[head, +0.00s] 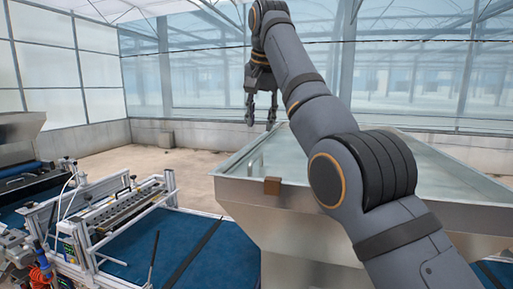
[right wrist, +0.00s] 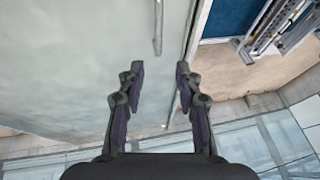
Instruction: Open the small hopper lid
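A large metal hopper (head: 245,205) stands at the centre right, with a pale, glassy lid (head: 430,165) lying flat over its top. A thin bar handle (right wrist: 158,28) shows on the lid in the right wrist view, ahead of the fingertips. My right gripper (head: 260,118) is open and empty, pointing down over the lid's far left edge. In the right wrist view its fingers (right wrist: 160,68) are spread apart, with the handle beyond them and not between them. My right forearm hides part of the lid. My left gripper is not in view.
A seeding machine frame (head: 125,205) stands on the left over a blue belt (head: 190,245). Another metal hopper (head: 20,126) is at the far left. Open floor (head: 150,155) lies behind.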

